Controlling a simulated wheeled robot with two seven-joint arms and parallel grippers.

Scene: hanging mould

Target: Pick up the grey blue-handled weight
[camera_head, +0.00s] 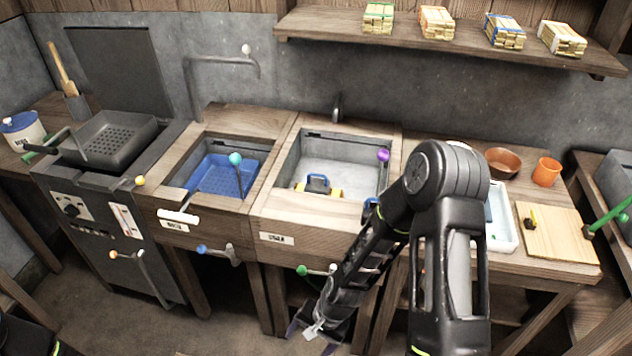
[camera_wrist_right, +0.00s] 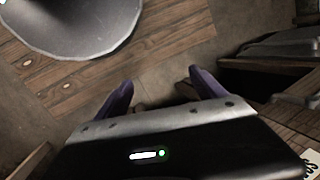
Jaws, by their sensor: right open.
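A small block with a blue arched handle (camera_head: 318,183), which looks like the blue-handled weight, sits in the right-hand grey sink basin (camera_head: 345,178). Yellow parts show at both its sides; I cannot tell whether they belong to it. My right gripper (camera_head: 312,335) hangs low in front of the counter, below and apart from the basin. It is open, and its purple fingers have nothing between them in the right wrist view (camera_wrist_right: 160,85). The weight does not show in that view. My left gripper is out of view.
A purple-knobbed lever (camera_head: 383,156) stands at the basin's right. A green-ended tap handle (camera_head: 302,270) juts from the counter front near my right gripper. The left sink holds a blue perforated tray (camera_head: 222,174). My right arm hides part of the counter.

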